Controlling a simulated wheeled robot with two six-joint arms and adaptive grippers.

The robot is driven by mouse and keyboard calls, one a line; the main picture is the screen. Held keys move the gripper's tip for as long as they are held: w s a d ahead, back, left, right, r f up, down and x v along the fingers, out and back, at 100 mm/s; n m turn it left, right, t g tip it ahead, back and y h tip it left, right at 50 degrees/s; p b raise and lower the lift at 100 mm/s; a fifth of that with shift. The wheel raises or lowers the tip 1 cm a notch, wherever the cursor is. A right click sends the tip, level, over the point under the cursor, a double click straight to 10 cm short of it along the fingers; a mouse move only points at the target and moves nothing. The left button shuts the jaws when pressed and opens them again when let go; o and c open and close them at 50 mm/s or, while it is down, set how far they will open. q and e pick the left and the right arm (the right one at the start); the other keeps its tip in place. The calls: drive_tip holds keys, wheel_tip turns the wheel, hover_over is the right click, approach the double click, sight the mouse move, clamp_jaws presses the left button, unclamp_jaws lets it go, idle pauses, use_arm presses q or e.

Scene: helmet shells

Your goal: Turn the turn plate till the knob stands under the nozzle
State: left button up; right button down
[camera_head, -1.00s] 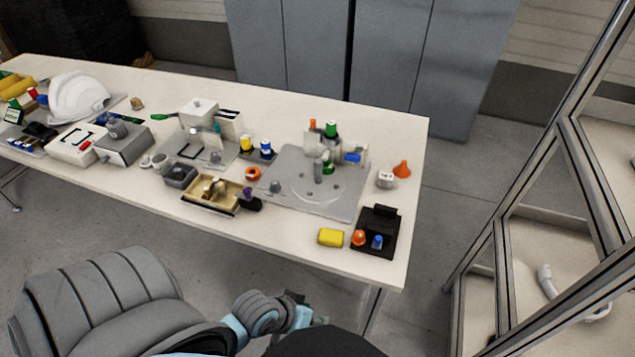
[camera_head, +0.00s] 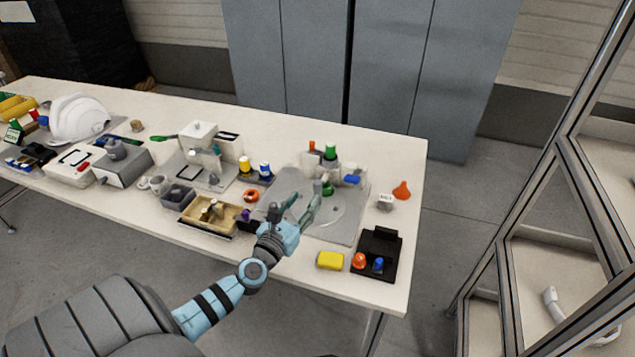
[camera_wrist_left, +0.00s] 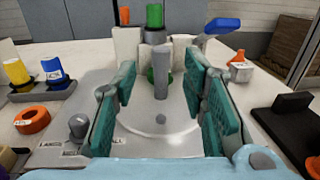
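The round grey turn plate (camera_head: 338,212) lies on a grey board at the table's right part; it also shows in the left wrist view (camera_wrist_left: 150,140). An upright grey peg, seemingly the knob (camera_wrist_left: 162,72), stands toward its far side, in front of a green part, perhaps the nozzle (camera_wrist_left: 151,76), on a pale block. I cannot tell whether they line up. My left gripper (camera_head: 304,203) is open over the near part of the plate. Its two green-padded fingers stand left and right of the peg in the left wrist view (camera_wrist_left: 160,108), touching nothing visible. My right gripper is out of view.
An orange funnel (camera_head: 401,190) stands near the right table edge.

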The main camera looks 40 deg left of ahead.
sight(315, 186)
use_arm(q)
drive_tip(key=b+x, duration=0.1)
drive_tip(key=x, duration=0.7)
drive_tip(key=shift+w+f, duration=0.1)
drive_tip(key=shift+f, duration=0.05)
drive_tip(key=shift+w, duration=0.45)
clamp_jaws()
